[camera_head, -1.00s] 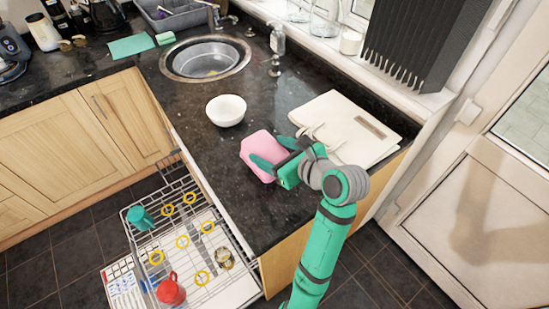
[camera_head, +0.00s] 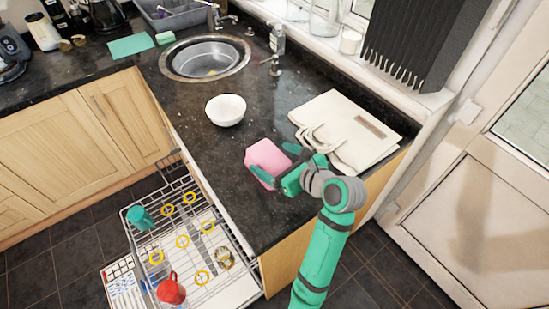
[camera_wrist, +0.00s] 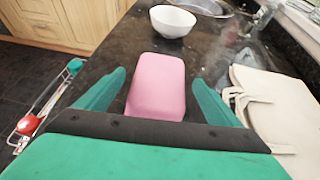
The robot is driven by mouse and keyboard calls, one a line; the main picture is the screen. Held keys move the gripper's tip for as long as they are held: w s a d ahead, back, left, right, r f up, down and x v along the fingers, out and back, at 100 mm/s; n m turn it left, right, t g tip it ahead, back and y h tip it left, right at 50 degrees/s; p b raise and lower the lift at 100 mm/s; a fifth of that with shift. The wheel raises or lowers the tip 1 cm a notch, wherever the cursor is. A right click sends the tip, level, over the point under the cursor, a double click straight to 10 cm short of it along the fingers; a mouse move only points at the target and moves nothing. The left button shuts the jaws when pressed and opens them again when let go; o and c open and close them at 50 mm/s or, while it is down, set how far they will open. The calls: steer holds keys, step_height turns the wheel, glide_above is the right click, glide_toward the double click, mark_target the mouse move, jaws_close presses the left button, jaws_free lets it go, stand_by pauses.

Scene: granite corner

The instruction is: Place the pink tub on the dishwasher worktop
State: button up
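The pink tub (camera_head: 268,156) is on the dark worktop (camera_head: 215,160) above the open dishwasher, near the corner, and appears to rest on it. My gripper (camera_head: 269,160) reaches in from the right with its green fingers on either side of the tub. In the wrist view the tub (camera_wrist: 157,85) lies between the spread fingers (camera_wrist: 158,78), with a visible gap on each side. My gripper is open. The tub's near end is close to the gripper's palm; whether they touch I cannot tell.
A white bowl (camera_head: 226,110) stands behind the tub. A cream bag (camera_head: 345,130) lies to the right, close to my gripper. A round sink (camera_head: 205,58) is farther back. The dishwasher rack (camera_head: 190,240), pulled out below, holds a red jug (camera_head: 171,290) and a teal cup (camera_head: 140,217).

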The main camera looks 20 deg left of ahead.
steer(key=shift+r, duration=0.2)
steer(key=v, duration=1.2)
steer(key=shift+w, duration=0.1)
